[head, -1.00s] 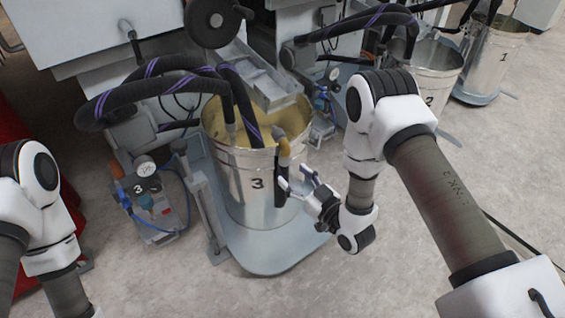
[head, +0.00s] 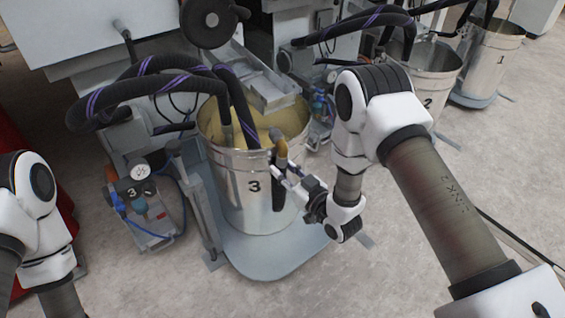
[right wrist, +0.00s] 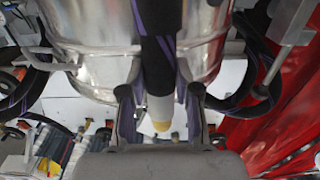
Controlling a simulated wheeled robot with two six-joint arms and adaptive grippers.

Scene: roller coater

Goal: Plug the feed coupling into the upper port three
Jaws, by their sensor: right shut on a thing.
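The feed coupling, with a yellow-orange end (head: 280,146) and a dark hose part below it, stands at the front right rim of drum 3 (head: 235,190). My right gripper (head: 277,172) is shut on it, in front of the drum wall. In the right wrist view the coupling's pale collar and yellowish tip (right wrist: 160,112) sit between my two fingers (right wrist: 161,108), with the dark purple-striped hose running to the top. I cannot make out upper port three. My left gripper is out of view; only its arm shows at the left edge.
A control unit marked 3 (head: 140,205) stands on the floor left of the drum. Thick purple-striped hoses (head: 150,75) arch above it. Drum 2 (head: 430,75) and drum 1 (head: 487,60) stand at the back right. The floor in front is clear.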

